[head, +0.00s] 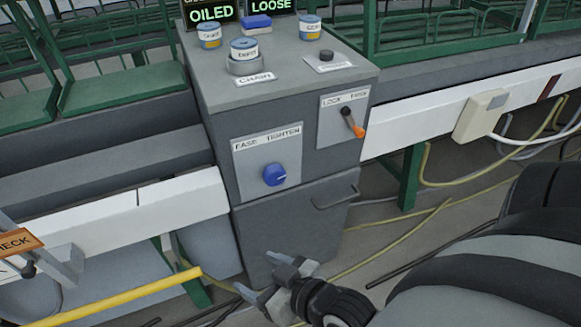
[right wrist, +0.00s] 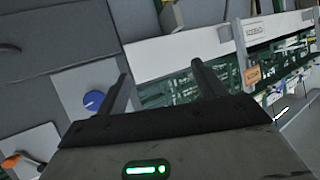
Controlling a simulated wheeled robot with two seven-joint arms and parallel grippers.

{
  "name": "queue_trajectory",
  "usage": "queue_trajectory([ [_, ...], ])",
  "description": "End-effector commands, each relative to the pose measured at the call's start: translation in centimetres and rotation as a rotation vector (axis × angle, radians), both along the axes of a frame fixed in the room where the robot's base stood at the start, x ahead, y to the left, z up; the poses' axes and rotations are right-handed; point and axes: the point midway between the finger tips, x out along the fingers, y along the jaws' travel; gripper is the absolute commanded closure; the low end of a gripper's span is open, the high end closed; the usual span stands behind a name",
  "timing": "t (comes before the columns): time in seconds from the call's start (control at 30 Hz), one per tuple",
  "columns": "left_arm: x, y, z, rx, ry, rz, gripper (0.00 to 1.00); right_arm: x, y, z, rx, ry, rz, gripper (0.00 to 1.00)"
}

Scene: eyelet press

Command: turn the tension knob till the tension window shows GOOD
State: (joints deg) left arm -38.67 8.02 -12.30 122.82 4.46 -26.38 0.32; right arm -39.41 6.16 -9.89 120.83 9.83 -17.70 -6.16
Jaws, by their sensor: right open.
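The blue tension knob (head: 274,175) sits on a pale plate (head: 262,152) marked EASE and TIGHTEN on the front of the grey cabinet. A light pointer mark on it points right. The tension window (head: 270,5) at the top edge reads LOOSE, partly cut off. My right gripper (head: 256,274) is open and empty, below the knob and apart from it. In the right wrist view the knob (right wrist: 93,100) lies left of the two spread fingers (right wrist: 160,70). My left gripper is not in view.
A LOCK plate with an orange-tipped lever (head: 353,124) is right of the knob. Blue-banded tins (head: 243,49) stand on the cabinet top (head: 230,90). A drawer handle (head: 337,197) juts out below. A yellow bar (head: 130,297) and CHECK sign (head: 18,243) are at lower left.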

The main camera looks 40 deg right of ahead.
Motion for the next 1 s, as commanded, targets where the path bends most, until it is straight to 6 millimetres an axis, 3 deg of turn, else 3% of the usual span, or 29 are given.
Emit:
queue_trajectory([
  [0.03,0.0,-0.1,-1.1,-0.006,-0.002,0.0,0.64,0.7,-0.9,-0.7,0.012,-0.073,-0.041,0.3],
  [0.17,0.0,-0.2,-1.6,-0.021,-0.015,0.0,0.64,1.9,-4.8,-0.1,-0.005,-0.28,-0.203,0.3],
  [0.3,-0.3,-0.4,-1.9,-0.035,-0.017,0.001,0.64,1.6,-9.2,0.3,-0.065,-0.414,-0.388,0.3],
  [0.4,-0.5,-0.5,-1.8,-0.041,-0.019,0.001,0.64,1.3,-11.0,0.5,-0.096,-0.455,-0.461,0.3],
  [0.57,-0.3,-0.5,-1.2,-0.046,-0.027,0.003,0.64,2.9,-11.8,0.9,-0.106,-0.47,-0.48,0.3],
  [1.0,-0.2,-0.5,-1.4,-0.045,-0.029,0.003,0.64,12.0,-13.9,0.9,-0.103,-0.468,-0.476,0.3],
])
